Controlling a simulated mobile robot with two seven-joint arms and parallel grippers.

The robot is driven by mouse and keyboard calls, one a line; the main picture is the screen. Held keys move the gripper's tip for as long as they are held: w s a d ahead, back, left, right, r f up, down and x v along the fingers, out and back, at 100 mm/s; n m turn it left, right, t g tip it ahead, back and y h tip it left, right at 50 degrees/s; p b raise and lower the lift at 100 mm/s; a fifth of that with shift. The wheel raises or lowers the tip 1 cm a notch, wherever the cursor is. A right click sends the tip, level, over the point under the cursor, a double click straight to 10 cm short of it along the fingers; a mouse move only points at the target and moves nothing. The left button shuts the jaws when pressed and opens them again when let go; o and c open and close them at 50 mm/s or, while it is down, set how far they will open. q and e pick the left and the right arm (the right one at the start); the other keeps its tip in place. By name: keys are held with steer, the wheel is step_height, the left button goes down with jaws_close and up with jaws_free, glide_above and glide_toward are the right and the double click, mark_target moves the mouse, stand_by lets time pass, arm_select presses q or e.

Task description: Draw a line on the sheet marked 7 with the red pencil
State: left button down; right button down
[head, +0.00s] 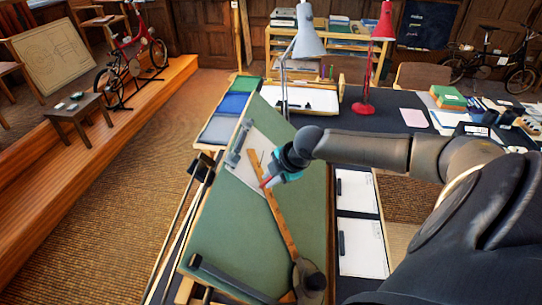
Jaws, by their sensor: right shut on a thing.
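My right gripper (272,180) reaches in from the right over the tilted green drafting board (230,222). It is shut on a thin red item, seemingly the red pencil (265,184), of which only a short red part shows. The pencil is over the white sheet (243,175) on the board, close to the wooden ruler (281,221). I cannot tell whether its tip touches the paper. A short dark mark shows on the sheet near the gripper. No number is legible on the sheet. My left gripper is not in view.
A grey bar (238,142) lies at the sheet's upper left. A dark jointed piece (309,278) sits at the ruler's lower end. More sheets (362,248) with black bars lie right of the board. A grey lamp (308,42) and a red lamp (383,24) stand behind.

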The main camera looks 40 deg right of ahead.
steer(key=shift+w+r, duration=0.1)
steer(key=shift+w, duration=0.25)
stand_by(0.3)
steer(key=shift+w, duration=0.15)
steer(key=shift+r, duration=0.1)
steer(key=shift+w+r, duration=0.1)
steer(key=shift+w, duration=0.05)
steer(key=shift+w+d+r+p, duration=0.1)
steer(key=shift+w+r+p, duration=0.05)
steer(key=shift+w+p, duration=0.15)
stand_by(0.3)
steer(key=shift+w+d+r, duration=0.1)
steer(key=shift+w+r, duration=0.05)
steer(key=shift+w, duration=0.05)
stand_by(0.3)
steer(key=shift+w+r, duration=0.1)
steer(key=shift+w, duration=0.1)
steer(key=shift+w+d+r+p, duration=0.2)
steer(key=shift+w+r+p, duration=0.15)
steer(key=shift+w, duration=0.2)
stand_by(0.8)
